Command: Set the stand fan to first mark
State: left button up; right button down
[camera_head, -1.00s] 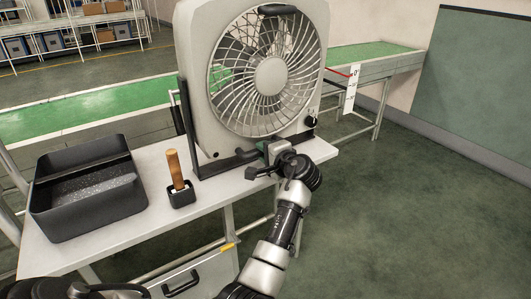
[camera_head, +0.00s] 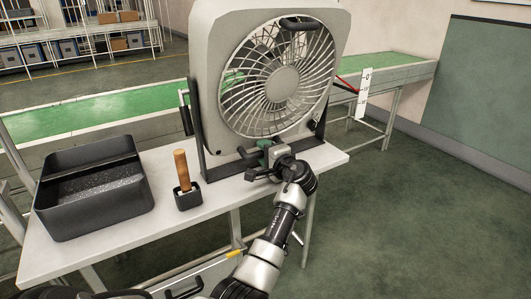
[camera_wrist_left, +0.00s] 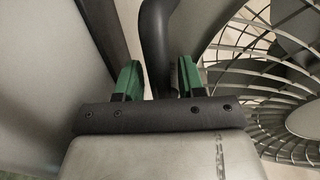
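The stand fan (camera_head: 222,100), a pale box fan with a round grille, sits tilted in a dark stand on the white table. A white card (camera_head: 363,92) with dark marks stands at its right side. A thin red pointer (camera_head: 345,87) reaches from the fan to about the card's upper middle; the marks are too small to read. My left gripper (camera_head: 262,150) is at the fan's lower front edge. The right gripper is not visible.
A black divided bin (camera_head: 95,212) and a small black holder (camera_head: 188,200) with an upright wooden-handled tool (camera_head: 182,168) stand left on the table (camera_head: 150,235). A green conveyor (camera_head: 110,105) runs behind. The floor to the right is clear.

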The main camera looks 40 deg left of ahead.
pick_arm(q)
jog(key=shift+o, duration=0.3)
jog(key=shift+d, duration=0.15)
jog(key=shift+s+d, duration=0.15)
jog(key=shift+d, duration=0.15)
jog(key=v, duration=1)
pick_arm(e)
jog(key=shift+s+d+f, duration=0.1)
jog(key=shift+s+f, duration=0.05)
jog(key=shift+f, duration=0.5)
pick_arm(q)
jog(key=shift+s+a, duration=0.1)
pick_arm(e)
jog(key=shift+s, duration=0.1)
